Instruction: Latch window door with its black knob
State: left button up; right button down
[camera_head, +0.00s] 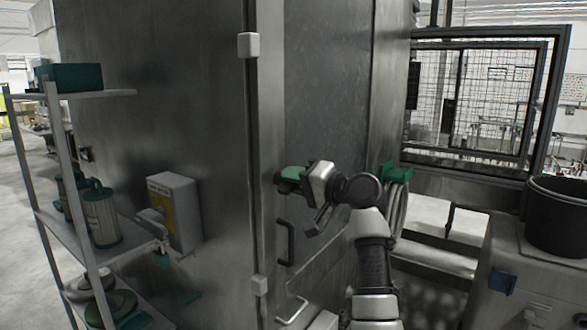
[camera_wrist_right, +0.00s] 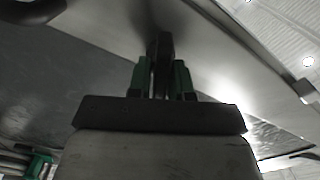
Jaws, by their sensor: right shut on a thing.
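My right gripper (camera_head: 283,178) reaches in from the lower right, its green fingertips at a tall grey steel panel, which I take for the door (camera_head: 315,110). In the right wrist view the two green fingers (camera_wrist_right: 161,80) are shut on a dark knob (camera_wrist_right: 160,45) standing against the grey metal surface. In the head view the knob is hidden by the fingers. I cannot tell whether the door is flush with its frame or whether the knob is turned. My left gripper is not in view.
A black bar handle (camera_head: 285,243) sits below the right gripper. A box with a yellow label (camera_head: 175,212) is on the left panel. A shelf rack (camera_head: 55,140) stands at left. A green bracket with hose (camera_head: 397,190) and a black tub (camera_head: 558,215) are at right.

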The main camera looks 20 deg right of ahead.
jog(key=m+p, duration=0.2)
jog(key=m, duration=0.1)
jog(key=shift+r+p, duration=0.1)
jog(key=shift+p, duration=0.25)
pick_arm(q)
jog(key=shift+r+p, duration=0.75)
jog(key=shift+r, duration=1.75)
pick_arm(e)
jog(key=shift+d+m, duration=0.1)
jog(key=shift+m, duration=0.9)
jog(key=shift+f, duration=0.2)
jog(key=c, duration=1.2)
grip_release()
jog(key=shift+o, duration=0.2)
jog(key=shift+f, duration=0.1)
jog(key=shift+s+d, duration=0.25)
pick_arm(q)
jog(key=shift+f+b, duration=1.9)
pick_arm(e)
jog(key=v, duration=1)
